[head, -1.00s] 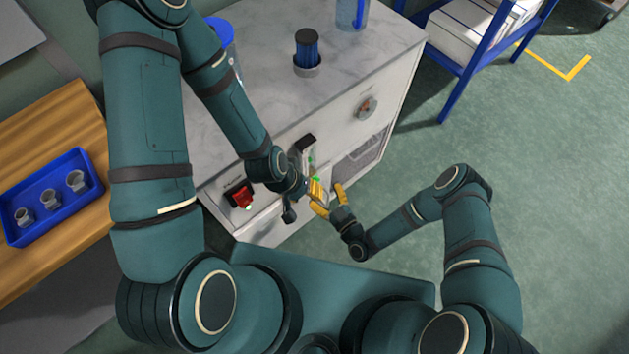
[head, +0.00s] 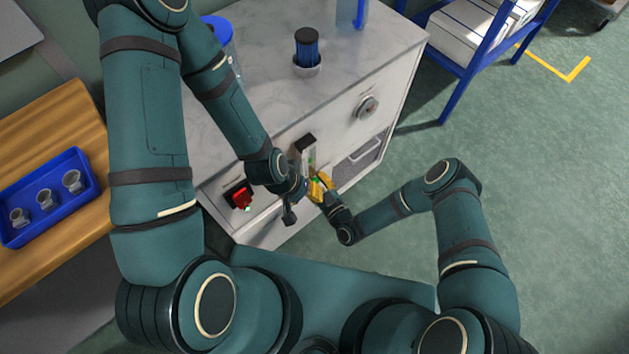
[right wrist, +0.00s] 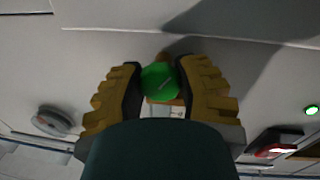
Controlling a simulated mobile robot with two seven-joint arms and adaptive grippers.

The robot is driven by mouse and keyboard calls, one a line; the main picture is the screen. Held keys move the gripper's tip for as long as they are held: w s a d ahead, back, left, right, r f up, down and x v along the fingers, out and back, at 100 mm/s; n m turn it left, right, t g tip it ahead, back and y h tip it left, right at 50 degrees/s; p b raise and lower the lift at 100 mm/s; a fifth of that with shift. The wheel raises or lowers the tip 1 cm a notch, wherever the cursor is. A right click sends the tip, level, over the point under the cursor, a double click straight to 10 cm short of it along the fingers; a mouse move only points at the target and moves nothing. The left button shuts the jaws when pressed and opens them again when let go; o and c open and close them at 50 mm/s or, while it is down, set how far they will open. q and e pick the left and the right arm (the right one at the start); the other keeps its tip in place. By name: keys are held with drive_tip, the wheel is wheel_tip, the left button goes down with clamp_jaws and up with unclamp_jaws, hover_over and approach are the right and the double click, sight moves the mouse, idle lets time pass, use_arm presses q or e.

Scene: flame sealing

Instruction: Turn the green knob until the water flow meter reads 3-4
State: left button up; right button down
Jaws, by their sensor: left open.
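The green knob (right wrist: 160,83) shows in the right wrist view between the two yellow fingers of my right gripper (right wrist: 160,92). Both finger pads appear to touch its sides. In the head view, my right gripper (head: 326,181) is at the cabinet front and mostly covers the knob. The water flow meter (head: 308,156) seems to be the narrow upright piece just above the grippers. Its reading is too small to tell.
The cabinet (head: 375,45) has a red switch (head: 240,195) left of the grippers and a round dial (head: 367,107) at upper right. A blue tray (head: 85,209) with cups sits on the wooden table (head: 60,120).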

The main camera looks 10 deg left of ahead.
drive_tip(key=shift+m, duration=1.4)
drive_tip(key=c, duration=0.6)
unclamp_jaws()
drive_tip(key=shift+s+d, duration=0.1)
drive_tip(key=v, duration=1.1)
drive_tip(key=shift+s+d+r, duration=0.2)
drive_tip(key=shift+s+d, duration=0.05)
drive_tip(key=shift+d, duration=0.05)
